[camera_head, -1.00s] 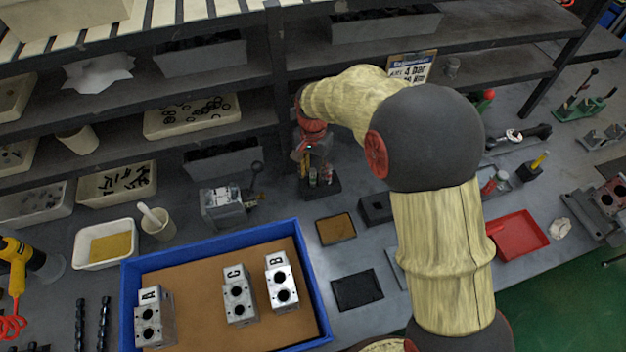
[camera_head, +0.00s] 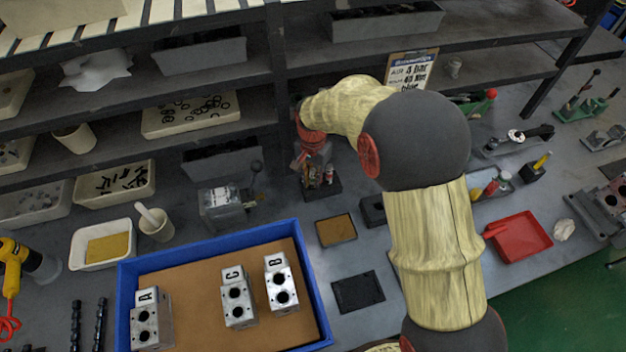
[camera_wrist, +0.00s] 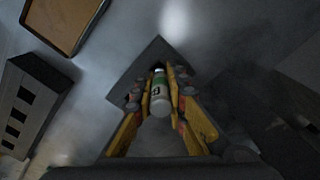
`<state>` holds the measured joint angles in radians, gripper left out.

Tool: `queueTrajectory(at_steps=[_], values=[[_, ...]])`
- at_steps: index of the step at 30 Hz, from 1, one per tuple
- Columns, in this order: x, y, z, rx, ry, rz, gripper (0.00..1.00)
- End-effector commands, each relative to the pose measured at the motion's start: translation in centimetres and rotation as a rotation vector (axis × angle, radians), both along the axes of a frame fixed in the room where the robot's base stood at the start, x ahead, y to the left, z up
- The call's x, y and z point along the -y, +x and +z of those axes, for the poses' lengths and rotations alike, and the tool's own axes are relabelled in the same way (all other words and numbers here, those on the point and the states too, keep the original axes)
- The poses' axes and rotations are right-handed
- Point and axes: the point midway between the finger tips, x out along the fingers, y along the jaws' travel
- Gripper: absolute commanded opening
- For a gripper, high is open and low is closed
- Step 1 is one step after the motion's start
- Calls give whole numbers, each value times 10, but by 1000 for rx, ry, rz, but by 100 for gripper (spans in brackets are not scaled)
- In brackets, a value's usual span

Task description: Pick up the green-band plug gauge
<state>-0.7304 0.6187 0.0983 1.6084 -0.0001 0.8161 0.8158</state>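The green-band plug gauge (camera_wrist: 158,90) shows in the wrist view as a pale cylinder with a green band and a dark mark. It stands over a dark square stand (camera_wrist: 133,79). My gripper (camera_wrist: 161,88) has a yellow finger on each side of the gauge, very close to it. I cannot tell whether the fingers press on it. In the head view my gripper (camera_head: 317,168) points down at the dark stand (camera_head: 322,190) on the bench. The gauge cannot be made out clearly there.
A brown-topped pad (camera_head: 336,230), a black mat (camera_head: 358,292) and a dark slotted block (camera_head: 373,210) lie near the stand. A grey vise-like device (camera_head: 222,208) is left. Shelves rise behind.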

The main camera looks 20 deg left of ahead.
Motion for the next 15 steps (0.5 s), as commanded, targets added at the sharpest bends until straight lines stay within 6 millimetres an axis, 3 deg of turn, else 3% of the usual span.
queueTrajectory(at_steps=[5, 15], values=[[0, 0, 0, 0, 0, 0, 0], [0, 0, 1, 0, 0, 0, 0]])
